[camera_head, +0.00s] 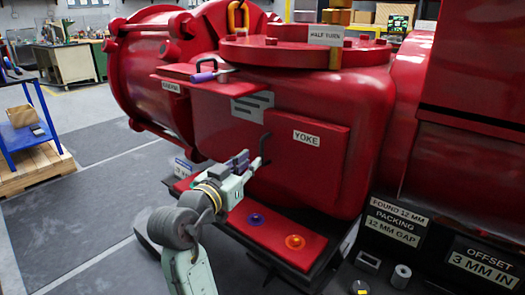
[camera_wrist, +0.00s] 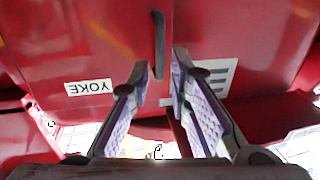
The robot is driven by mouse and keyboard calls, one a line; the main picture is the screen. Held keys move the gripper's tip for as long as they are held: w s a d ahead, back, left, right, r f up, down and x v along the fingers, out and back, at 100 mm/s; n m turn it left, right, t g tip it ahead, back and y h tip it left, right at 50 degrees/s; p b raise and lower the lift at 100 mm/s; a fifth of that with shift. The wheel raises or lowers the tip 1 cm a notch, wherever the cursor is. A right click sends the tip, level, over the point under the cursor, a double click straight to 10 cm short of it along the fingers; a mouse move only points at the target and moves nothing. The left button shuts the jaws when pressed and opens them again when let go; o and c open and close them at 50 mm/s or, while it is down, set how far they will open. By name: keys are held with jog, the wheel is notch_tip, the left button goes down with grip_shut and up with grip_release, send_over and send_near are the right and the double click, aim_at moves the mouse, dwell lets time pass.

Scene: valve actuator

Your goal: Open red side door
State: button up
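The red side door (camera_head: 308,172) is a flat panel labelled YOKE on the red valve housing. It looks shut, flush with the housing. Its dark upright bar handle (camera_head: 263,150) is at the panel's left edge. In the wrist view the door (camera_wrist: 80,45) appears upside down, with the handle (camera_wrist: 159,45) at top centre. My gripper (camera_head: 250,165) is in front of the handle. In the wrist view its two purple-padded fingers (camera_wrist: 160,68) are apart, with the handle lined up with the gap. I cannot tell whether the handle's near end is between the fingertips.
A red ledge (camera_head: 275,238) with a blue knob (camera_head: 256,219) and an orange knob (camera_head: 295,242) lies below the door. A small shelf with a purple-handled tool (camera_head: 205,75) juts out at upper left. Floor at left is clear, up to a blue cart (camera_head: 25,135).

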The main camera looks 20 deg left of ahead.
aim_at(261, 152)
jog(key=w, duration=0.4)
jog(key=w+d+p, duration=0.1)
jog(key=w, duration=0.1)
jog(key=shift+w, duration=0.4)
jog(key=shift+c, duration=0.5)
grip_shut()
